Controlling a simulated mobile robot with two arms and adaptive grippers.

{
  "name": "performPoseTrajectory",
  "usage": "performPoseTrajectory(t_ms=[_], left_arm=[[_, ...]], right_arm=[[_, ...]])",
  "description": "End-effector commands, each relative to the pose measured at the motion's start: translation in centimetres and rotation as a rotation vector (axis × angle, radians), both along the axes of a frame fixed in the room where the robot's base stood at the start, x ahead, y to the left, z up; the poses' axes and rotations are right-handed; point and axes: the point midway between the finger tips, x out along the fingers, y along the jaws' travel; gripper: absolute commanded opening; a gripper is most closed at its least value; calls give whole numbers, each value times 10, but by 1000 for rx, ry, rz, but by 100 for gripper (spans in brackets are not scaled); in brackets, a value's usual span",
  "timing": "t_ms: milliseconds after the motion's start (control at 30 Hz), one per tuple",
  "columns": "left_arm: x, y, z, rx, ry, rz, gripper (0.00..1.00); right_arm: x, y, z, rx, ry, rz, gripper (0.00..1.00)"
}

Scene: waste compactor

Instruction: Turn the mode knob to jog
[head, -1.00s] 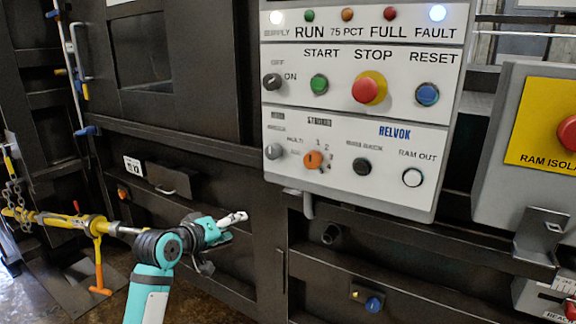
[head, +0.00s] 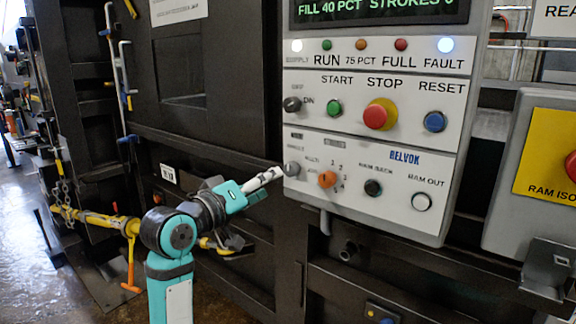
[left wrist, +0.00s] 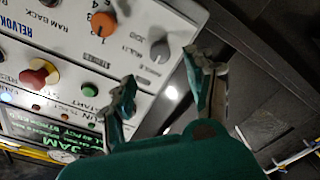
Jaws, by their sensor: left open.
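The mode knob (head: 291,169) is a small grey knob at the lower left of the white control panel (head: 350,215). My left gripper (head: 268,178) is just left of the knob at the panel's left edge. In the left wrist view, the knob (left wrist: 159,50) shows beyond and between the two open fingertips of the gripper (left wrist: 165,72), apart from both. My right gripper is not in view.
An orange numbered knob (head: 327,179) is close to the right of the grey knob. Above are the OFF/ON knob (head: 292,104), green START button (head: 334,108) and red STOP button (head: 380,114). Dark machine wall lies left of the panel.

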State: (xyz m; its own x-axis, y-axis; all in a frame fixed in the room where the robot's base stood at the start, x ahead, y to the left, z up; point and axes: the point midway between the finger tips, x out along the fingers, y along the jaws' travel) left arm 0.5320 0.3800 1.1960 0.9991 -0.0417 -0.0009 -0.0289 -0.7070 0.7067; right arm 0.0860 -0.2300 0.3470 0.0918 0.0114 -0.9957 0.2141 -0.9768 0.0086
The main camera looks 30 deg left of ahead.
Motion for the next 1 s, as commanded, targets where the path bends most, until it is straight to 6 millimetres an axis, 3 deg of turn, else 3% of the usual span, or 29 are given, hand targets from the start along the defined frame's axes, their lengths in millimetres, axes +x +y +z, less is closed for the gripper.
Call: performPoseTrajectory(t_ms=[200,400,833,1000], left_arm=[[47,-2,2,-5,1,-2,55],[75,-3,1,-3,0,-1,55],[86,-4,0,0,0,0,55],[86,-4,0,0,0,0,36]], right_arm=[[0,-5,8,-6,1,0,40],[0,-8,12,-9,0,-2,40],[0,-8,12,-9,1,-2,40],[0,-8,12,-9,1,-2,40]])
